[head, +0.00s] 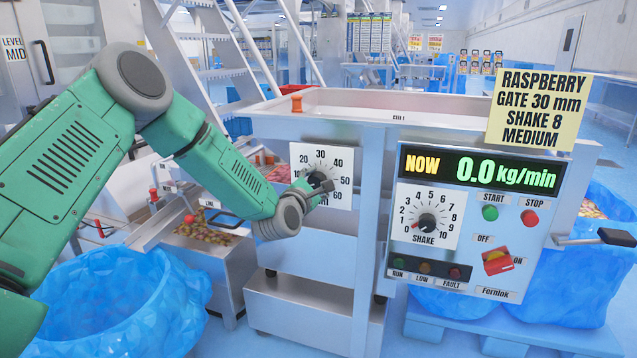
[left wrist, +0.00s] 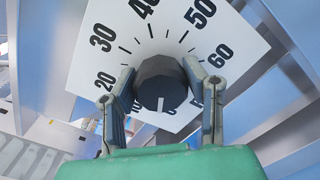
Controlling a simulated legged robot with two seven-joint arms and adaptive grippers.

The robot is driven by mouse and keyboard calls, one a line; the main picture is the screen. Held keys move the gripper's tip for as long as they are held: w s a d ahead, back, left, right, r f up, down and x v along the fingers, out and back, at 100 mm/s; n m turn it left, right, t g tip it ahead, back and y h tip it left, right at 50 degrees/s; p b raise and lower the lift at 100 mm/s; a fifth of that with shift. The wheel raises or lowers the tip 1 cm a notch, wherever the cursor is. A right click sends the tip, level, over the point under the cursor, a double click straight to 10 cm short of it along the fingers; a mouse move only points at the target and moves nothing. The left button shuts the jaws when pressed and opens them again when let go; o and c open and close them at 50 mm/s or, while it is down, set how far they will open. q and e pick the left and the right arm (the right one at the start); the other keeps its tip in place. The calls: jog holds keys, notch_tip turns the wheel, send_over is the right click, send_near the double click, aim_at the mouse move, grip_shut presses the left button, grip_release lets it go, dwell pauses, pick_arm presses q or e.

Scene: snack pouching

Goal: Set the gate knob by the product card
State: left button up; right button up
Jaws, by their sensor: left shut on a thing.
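The product card (head: 531,110) is yellow and reads RASPBERRY, GATE 30 mm, SHAKE 8, MEDIUM. The gate dial plate (head: 340,163) is white, with numbers including 20 to 60. My left gripper (head: 316,187) is shut on the dark gate knob (left wrist: 162,80), with one finger on each side. In the left wrist view my left gripper (left wrist: 163,92) grips the knob. The knob's white pointer line points down in that view, away from 30 and toward the dial's lower gap; the exact value there is hidden. My right gripper is out of view.
The control panel (head: 477,273) right of the gate dial has a SHAKE knob (head: 427,222) pointing near the low end, START and STOP buttons, a red switch (head: 496,262) and a display reading 0.0 kg/min. A blue-lined bin (head: 120,300) stands lower left. A black-handled lever (head: 615,237) sticks out right.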

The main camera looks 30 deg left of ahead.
pick_arm(q)
jog(key=shift+s+a+f, duration=0.1)
jog(key=shift+f, duration=0.25)
jog(key=shift+m, duration=0.3)
